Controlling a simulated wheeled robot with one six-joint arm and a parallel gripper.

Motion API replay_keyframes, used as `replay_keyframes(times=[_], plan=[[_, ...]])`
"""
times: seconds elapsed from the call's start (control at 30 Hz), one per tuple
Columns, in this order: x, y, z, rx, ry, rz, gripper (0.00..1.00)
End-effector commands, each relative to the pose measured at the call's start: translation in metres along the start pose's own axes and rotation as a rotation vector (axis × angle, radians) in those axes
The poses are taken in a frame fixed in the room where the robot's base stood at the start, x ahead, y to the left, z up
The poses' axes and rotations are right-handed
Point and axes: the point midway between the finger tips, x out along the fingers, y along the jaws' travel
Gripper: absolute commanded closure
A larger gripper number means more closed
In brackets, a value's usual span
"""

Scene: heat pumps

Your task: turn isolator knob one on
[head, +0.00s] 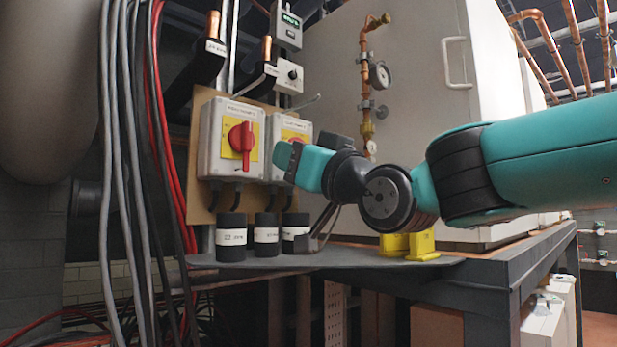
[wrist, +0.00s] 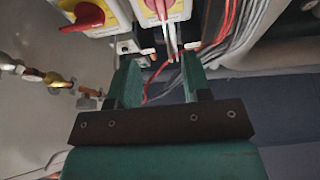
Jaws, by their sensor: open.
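Two grey isolator boxes hang side by side on a tan board. The left isolator (head: 230,138) has a red knob (head: 242,140) on a yellow plate, its handle roughly upright. The right isolator (head: 277,130) is partly hidden behind my gripper (head: 289,162). In the wrist view, which looks inverted, the right isolator's knob (wrist: 82,17) has its handle lying sideways, and the left isolator's knob (wrist: 160,8) is cut by the top edge. My gripper (wrist: 159,66) is open and empty, apart from both knobs. The box labels are too small to read, so I cannot tell which is number one.
Several black labelled cylinders (head: 231,238) stand on the grey shelf (head: 330,263) below the boxes. Grey and red cables (head: 127,150) hang at the left. Copper pipework with a gauge (head: 379,76) stands right of the boxes. Yellow blocks (head: 407,246) sit under my arm.

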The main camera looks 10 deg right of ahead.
Motion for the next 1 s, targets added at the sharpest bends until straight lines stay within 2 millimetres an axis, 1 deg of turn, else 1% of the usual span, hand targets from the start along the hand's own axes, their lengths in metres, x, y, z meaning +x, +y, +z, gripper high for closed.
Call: replay_keyframes(times=[0.03,0.1,0.23,0.8,0.87,0.97,1.0], plan=[[-0.009,0.001,0.001,-0.001,0.001,0.001,0.55],[-0.016,0.000,0.001,0.000,0.001,0.000,0.55],[-0.023,0.000,0.000,0.001,0.000,0.000,0.55],[-0.024,0.000,0.002,0.002,-0.016,-0.001,0.55],[-0.027,0.000,0.009,0.008,-0.069,-0.003,0.55],[-0.041,0.000,0.039,0.030,-0.267,-0.012,0.55],[-0.054,-0.001,0.056,0.044,-0.383,-0.019,0.55]])
